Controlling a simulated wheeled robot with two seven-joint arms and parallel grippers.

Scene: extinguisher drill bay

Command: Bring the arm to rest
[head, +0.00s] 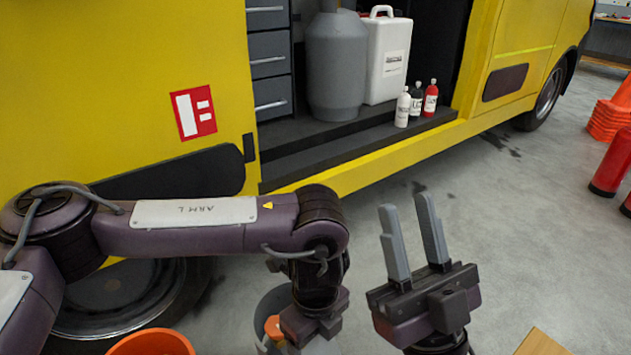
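My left arm (195,212) reaches in from the left and bends down at its wrist. My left gripper (300,340) points downward at the bottom edge, over a grey bucket-like container (268,303). Its fingers are hidden or cut off, so I cannot tell whether it is open or shut. Something orange (273,327) shows beside it, inside or behind the container's rim. My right gripper (406,203) stands with its fingers pointing up, apart and with nothing between them, in front of the bare floor.
A yellow vehicle (120,90) with an open bay fills the back. Bottles (403,110), a white canister (388,55) and a grey cylinder (337,65) stand in the bay. Red extinguishers (613,165) and orange cones (610,118) stand right. An orange container (150,343) and wooden surface (540,344) lie low.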

